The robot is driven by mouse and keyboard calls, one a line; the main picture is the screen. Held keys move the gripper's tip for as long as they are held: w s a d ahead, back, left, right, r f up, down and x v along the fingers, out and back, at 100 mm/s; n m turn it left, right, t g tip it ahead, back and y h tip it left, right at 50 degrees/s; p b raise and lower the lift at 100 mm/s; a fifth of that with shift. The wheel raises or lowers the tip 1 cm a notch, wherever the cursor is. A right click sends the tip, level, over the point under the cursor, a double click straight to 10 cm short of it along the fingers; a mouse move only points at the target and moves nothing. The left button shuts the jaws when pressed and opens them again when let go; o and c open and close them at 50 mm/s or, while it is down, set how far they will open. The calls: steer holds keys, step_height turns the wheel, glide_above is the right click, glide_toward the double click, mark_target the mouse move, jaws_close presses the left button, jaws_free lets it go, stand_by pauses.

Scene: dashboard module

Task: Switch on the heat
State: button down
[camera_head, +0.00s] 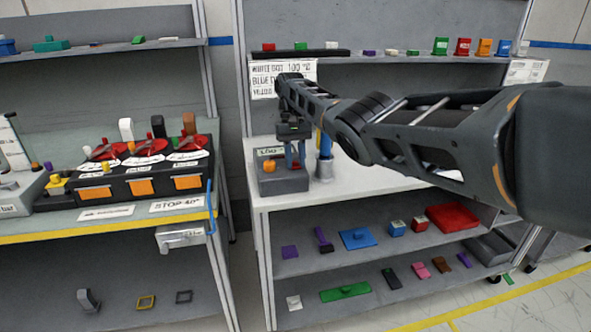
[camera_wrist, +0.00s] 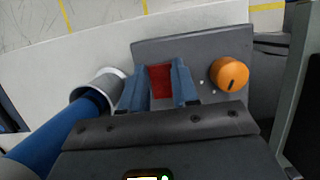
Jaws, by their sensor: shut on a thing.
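A grey control box (camera_head: 283,186) stands on the white worktop at the centre of the head view. It carries an orange knob (camera_head: 268,165) and a red switch (camera_head: 296,166). My gripper (camera_head: 295,162) reaches down over the right side of the box. In the wrist view, the two blue-grey fingers of my gripper (camera_wrist: 160,88) are shut on the red switch (camera_wrist: 160,78), one on each side. The orange knob (camera_wrist: 230,73) is to their right, apart from them, on the grey box (camera_wrist: 205,52). The fingers partly hide the switch, and I cannot tell its position.
A blue and grey cylinder (camera_head: 325,166) stands right beside the box; it also shows in the wrist view (camera_wrist: 95,92). The worktop (camera_head: 375,180) is clear farther right. Shelves below hold coloured parts. A black unit (camera_head: 140,180) with red discs stands on the left bench.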

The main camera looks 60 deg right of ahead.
steer(key=shift+d+f+g+y+b, duration=0.25)
steer(key=shift+d+g+y+b, duration=0.15)
steer(key=shift+b, duration=1.75)
steer(key=shift+a+r+b, duration=0.15)
steer(key=shift+r+b, duration=0.15)
steer(key=shift+b, duration=0.3)
steer(key=c, duration=0.8)
jaws_free()
steer(key=shift+a, duration=0.1)
steer(key=shift+c, duration=0.2)
steer(key=shift+r, duration=0.1)
